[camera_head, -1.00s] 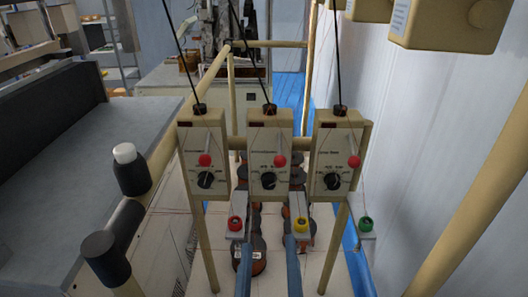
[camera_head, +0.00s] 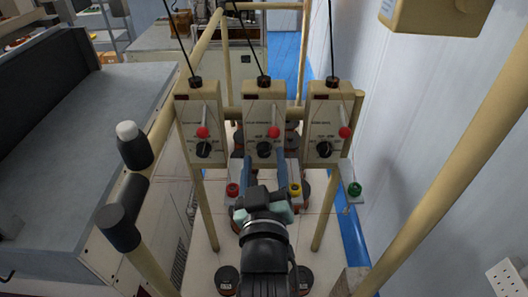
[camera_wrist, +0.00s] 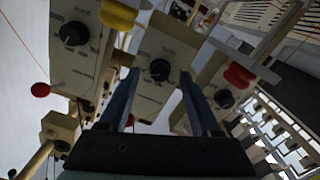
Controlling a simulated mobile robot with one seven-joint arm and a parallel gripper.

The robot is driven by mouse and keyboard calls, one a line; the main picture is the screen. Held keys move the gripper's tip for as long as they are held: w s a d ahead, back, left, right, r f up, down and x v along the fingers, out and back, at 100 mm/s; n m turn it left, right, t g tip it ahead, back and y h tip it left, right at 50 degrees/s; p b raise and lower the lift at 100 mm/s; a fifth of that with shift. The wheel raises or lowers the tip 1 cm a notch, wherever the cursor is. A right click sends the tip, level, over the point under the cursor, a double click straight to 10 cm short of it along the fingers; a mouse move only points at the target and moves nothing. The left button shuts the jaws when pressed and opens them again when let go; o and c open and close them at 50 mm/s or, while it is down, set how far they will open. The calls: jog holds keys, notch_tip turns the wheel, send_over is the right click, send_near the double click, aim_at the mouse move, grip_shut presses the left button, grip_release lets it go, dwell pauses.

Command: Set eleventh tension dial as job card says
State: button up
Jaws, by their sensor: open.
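Three cream tension boxes stand in a row on a frame, each with a black dial: left (camera_head: 203,149), middle (camera_head: 264,149) and right (camera_head: 324,149). I cannot read which is the eleventh, and I make out no job card. Each dial has a pale pointer mark; the lettering is too small to read. My gripper (camera_head: 268,163) is open and empty, in front of and just below the middle box. In the wrist view, the middle dial (camera_wrist: 160,70) shows between my two blue fingers, apart from them.
Red balls on thin levers, such as the middle one (camera_head: 274,132), stand out above the dials. Red (camera_head: 233,190), yellow (camera_head: 295,190) and green (camera_head: 354,189) thread guides sit below. Cream rails flank the boxes. A grey machine (camera_head: 70,150) fills the left, a wall the right.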

jog(key=shift+w, duration=0.5)
grip_shut()
